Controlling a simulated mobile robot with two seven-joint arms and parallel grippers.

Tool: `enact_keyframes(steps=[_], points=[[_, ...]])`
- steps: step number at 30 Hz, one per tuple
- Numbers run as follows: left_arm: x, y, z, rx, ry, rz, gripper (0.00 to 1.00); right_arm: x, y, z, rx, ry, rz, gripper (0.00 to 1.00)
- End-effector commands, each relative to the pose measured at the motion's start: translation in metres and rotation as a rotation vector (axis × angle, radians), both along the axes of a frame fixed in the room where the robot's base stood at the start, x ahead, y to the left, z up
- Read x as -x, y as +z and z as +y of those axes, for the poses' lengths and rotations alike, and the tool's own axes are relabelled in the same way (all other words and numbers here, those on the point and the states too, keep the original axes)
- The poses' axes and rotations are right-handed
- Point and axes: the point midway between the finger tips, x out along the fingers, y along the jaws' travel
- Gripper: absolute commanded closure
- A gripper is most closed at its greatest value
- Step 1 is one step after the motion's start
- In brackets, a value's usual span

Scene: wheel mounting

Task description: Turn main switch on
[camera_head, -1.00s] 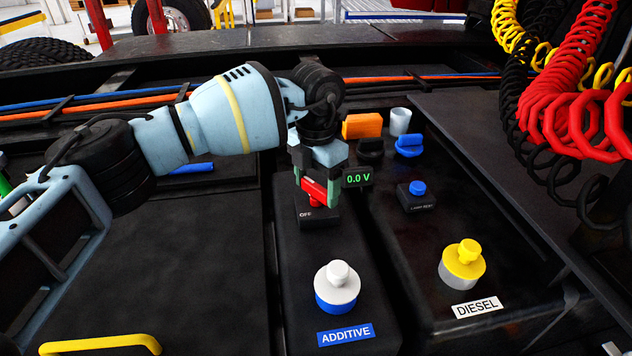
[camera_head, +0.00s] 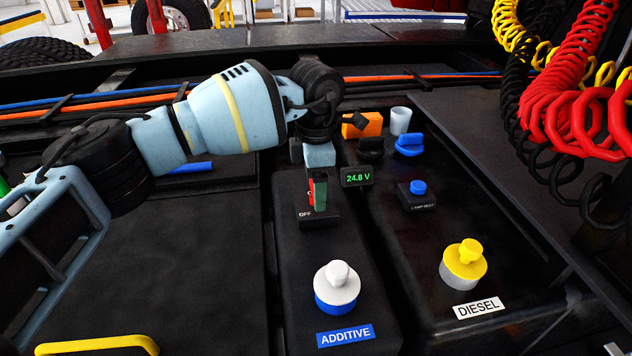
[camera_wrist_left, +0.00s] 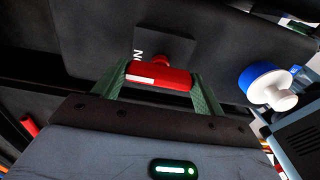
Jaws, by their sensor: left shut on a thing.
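The main switch has a red handle (camera_wrist_left: 160,76) on a dark square base (camera_head: 318,218) marked OFF on its near left side. In the left wrist view the handle sits between the green fingers of my left gripper (camera_wrist_left: 158,84), which is shut on it, and an "ON" mark shows beside it. In the head view the gripper (camera_head: 318,192) points down onto the switch and hides most of the handle. A small display (camera_head: 357,177) right of the switch reads 24.8 V in green. My right gripper is not in view.
A white and blue additive cap (camera_head: 337,287) stands in front of the switch. A yellow diesel cap (camera_head: 463,262) and a blue button (camera_head: 417,189) are to the right. A blue knob (camera_head: 409,146) and an orange block (camera_head: 361,126) are behind. Red coiled hoses (camera_head: 570,100) hang at upper right.

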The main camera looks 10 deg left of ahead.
Motion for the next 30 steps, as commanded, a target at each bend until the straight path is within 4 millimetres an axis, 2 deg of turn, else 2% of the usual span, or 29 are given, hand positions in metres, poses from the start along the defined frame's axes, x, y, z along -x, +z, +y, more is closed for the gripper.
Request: enact_keyframes(steps=[12, 13, 17, 26, 30], points=[[0.000, 0.000, 0.000, -0.001, -0.010, -0.001, 0.52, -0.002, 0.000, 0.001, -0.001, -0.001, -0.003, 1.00], [0.000, 0.000, 0.000, -0.001, -0.010, -0.001, 0.27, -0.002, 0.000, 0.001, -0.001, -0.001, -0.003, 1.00], [0.000, 0.000, 0.000, -0.001, -0.009, -0.001, 0.09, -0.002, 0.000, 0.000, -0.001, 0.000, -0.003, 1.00], [0.000, 0.001, 0.000, 0.000, -0.008, -0.001, 0.07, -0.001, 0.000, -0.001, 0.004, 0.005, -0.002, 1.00], [-0.001, 0.011, 0.000, 0.002, -0.007, -0.003, 0.07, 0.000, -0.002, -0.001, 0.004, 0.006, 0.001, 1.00]])
